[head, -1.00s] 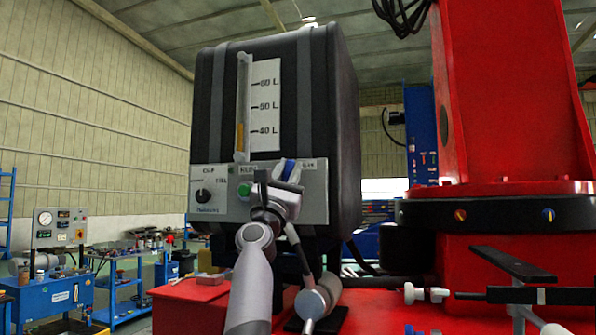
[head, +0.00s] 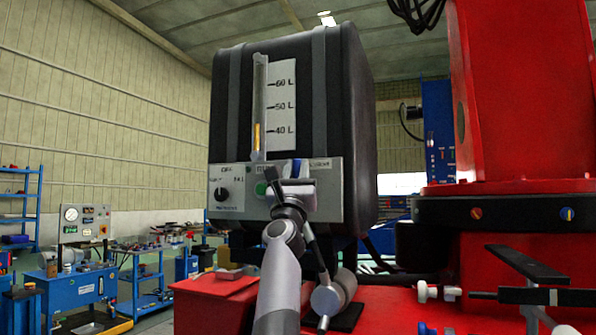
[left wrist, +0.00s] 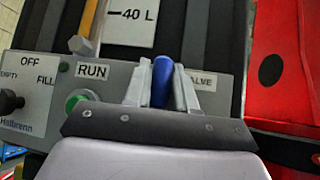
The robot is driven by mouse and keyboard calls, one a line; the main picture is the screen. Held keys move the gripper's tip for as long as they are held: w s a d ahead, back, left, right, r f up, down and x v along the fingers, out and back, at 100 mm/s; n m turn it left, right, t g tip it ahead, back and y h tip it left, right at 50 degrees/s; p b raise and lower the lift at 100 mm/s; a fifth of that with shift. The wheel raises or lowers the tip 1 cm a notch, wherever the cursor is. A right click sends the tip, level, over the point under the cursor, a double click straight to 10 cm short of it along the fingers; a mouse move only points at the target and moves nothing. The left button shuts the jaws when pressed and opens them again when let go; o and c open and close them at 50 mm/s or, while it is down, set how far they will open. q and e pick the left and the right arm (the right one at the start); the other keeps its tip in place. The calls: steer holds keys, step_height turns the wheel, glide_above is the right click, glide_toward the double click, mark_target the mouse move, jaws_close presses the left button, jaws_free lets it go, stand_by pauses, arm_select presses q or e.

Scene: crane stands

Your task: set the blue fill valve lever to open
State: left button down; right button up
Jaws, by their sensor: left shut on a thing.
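The blue fill valve lever (head: 297,167) is on the grey control panel (head: 237,205) at the front of the black tank (head: 350,120). My left gripper (head: 292,180) is at the lever. In the left wrist view the blue lever (left wrist: 162,82) stands nearly upright between my two grey fingers (left wrist: 160,88), which are shut on it. The label behind is partly covered by a finger; only its end, "ALVE", reads clearly. The lever's base is hidden by the gripper. My right gripper is not in view.
Left of the lever are a green RUN button (left wrist: 78,101) and a black OFF/FILL selector knob (head: 222,194). A sight gauge (head: 258,110) is above the panel. The red crane column (head: 520,100) stands at the right. Blue workbenches are far left.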

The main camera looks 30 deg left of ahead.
mark_target(295, 175)
arm_select(q)
steer(key=shift+a, duration=0.1)
steer(key=c, duration=1)
jaws_free()
steer(key=shift+v, duration=3.55)
